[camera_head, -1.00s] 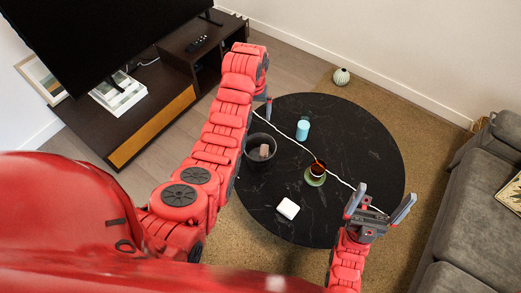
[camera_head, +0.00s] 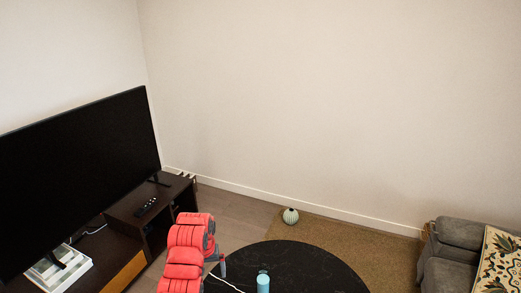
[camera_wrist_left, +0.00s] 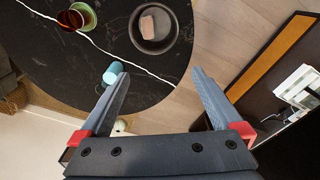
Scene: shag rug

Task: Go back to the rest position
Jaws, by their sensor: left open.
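My left arm (camera_head: 187,255) rises from the bottom edge of the head view, bent at the top. My left gripper (camera_head: 222,268) points down beside the left edge of the black round table (camera_head: 300,262). In the left wrist view its two fingers are apart (camera_wrist_left: 161,75), with nothing between them. The tabletop (camera_wrist_left: 55,50) lies below it. My right arm and gripper are outside the head view.
A dark bowl (camera_wrist_left: 153,45) with a brownish block (camera_wrist_left: 147,27), a light-blue cylinder (camera_head: 263,283) and a glass of dark drink (camera_wrist_left: 70,20) on a green saucer (camera_wrist_left: 88,14) are on the table. A TV cabinet (camera_head: 127,228) stands left, a grey sofa (camera_head: 445,275) right.

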